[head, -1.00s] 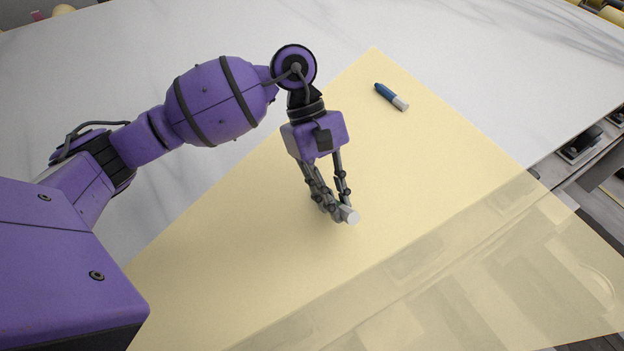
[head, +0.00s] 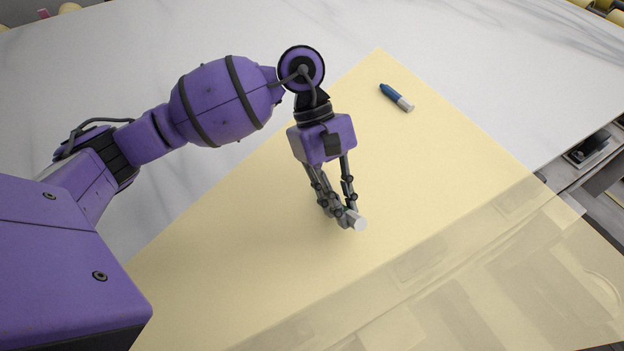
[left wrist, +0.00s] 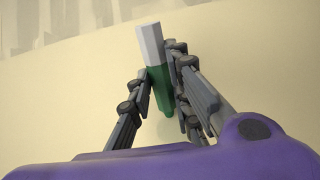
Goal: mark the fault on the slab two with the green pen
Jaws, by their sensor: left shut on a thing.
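My left gripper (head: 342,213) is shut on a pen in the head view, above the cream sheet. Only the pen's pale end (head: 357,223) shows clearly there. In the left wrist view the green pen (left wrist: 158,88) stands between the fingers of the left gripper (left wrist: 162,90), its white-grey end up and slightly tilted. Its lower tip is over the cream surface; I cannot tell whether it touches. No fault mark is visible on the surface. My right gripper is not in view.
A blue pen with a pale end (head: 396,97) lies on the cream sheet (head: 240,260) towards its far corner. The white marbled slab (head: 480,60) spreads behind. The sheet's near right part looks see-through, with shelf-like shapes under it. The sheet around the gripper is clear.

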